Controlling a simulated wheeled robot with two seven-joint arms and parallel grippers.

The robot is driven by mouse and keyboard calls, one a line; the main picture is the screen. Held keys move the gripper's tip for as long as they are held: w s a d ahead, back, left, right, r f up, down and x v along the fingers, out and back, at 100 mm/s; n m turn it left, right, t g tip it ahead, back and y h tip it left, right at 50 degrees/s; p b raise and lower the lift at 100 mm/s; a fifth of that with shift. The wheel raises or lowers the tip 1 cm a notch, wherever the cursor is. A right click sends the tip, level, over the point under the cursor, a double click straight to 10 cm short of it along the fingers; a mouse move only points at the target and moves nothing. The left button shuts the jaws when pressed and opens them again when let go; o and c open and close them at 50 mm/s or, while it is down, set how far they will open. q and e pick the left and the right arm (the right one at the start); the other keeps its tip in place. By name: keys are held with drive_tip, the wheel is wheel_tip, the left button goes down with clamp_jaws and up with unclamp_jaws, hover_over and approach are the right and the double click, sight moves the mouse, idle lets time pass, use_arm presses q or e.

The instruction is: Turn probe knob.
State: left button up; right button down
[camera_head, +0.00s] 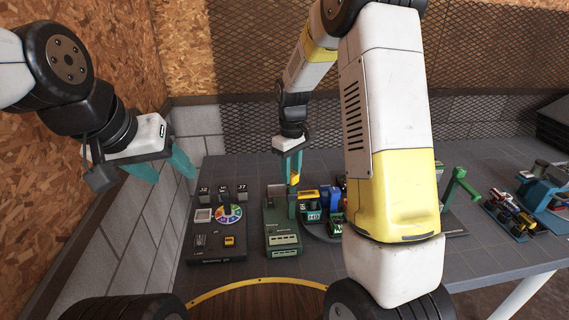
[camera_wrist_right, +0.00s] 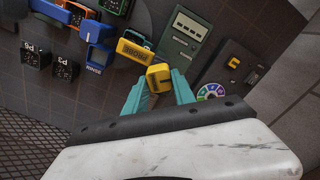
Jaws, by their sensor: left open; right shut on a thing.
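The yellow probe knob (camera_wrist_right: 158,77) is between the two teal fingers of my right gripper (camera_wrist_right: 158,88) in the right wrist view, beside a yellow block (camera_wrist_right: 134,51) marked PROBE. In the head view my right gripper (camera_head: 292,172) points down, shut on the yellow knob (camera_head: 294,179), next to the green device. How the knob is turned cannot be told. My left gripper (camera_head: 170,174) is open and empty at the left, raised near the grey block wall.
A green device (camera_head: 283,240) and a dark panel (camera_head: 206,255) with a colour wheel (camera_head: 229,213) stand on the grey table. Blue and other coloured modules (camera_head: 330,197) stand close right of my right gripper. A green crank-like stand (camera_head: 458,185) is farther right.

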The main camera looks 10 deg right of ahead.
sight(293, 173)
drive_tip(key=m, duration=0.7)
drive_tip(key=shift+d, duration=0.15)
drive_tip(key=m, duration=0.6)
drive_tip(key=shift+d+m, duration=0.1)
drive_tip(key=shift+m, duration=0.3)
drive_tip(key=c, duration=1)
unclamp_jaws()
drive_tip(key=shift+c, duration=0.2)
drive_tip(key=shift+r, duration=0.1)
wheel_tip(293, 173, up, 8)
drive_tip(key=shift+f, duration=0.15)
